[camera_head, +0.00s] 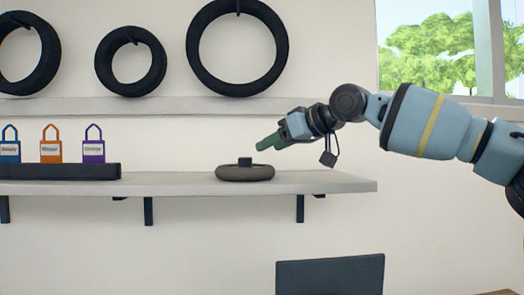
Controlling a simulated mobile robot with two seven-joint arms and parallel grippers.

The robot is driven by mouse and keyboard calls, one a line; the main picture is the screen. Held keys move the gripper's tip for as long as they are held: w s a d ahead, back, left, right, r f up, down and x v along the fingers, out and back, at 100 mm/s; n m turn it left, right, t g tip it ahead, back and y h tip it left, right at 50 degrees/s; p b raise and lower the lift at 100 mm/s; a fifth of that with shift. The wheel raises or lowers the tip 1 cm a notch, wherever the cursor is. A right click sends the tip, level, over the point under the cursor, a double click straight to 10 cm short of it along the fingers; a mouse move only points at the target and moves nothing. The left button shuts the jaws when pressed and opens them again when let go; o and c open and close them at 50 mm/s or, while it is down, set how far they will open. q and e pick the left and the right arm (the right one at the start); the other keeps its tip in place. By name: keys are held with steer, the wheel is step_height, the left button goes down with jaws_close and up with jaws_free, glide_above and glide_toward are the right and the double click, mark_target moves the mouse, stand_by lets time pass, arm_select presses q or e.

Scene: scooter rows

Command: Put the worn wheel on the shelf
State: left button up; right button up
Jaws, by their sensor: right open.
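A dark grey wheel (245,173) with a black block on top lies flat on the lower wall shelf (335,183), towards its right end. I take it to be the worn wheel. My right gripper (262,146), with green fingers, reaches in from the right. It is open, just above and to the right of the wheel and apart from it. Nothing shows between its fingers. My left gripper does not show.
An upper shelf (150,107) runs above, with black tyres (131,61) hanging over it. A black tray (60,171) and small coloured bags (93,147) are on the lower shelf's left. A dark panel (330,275) stands below. The shelf's right end is bare.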

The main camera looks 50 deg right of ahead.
steer(key=shift+v, duration=2.1)
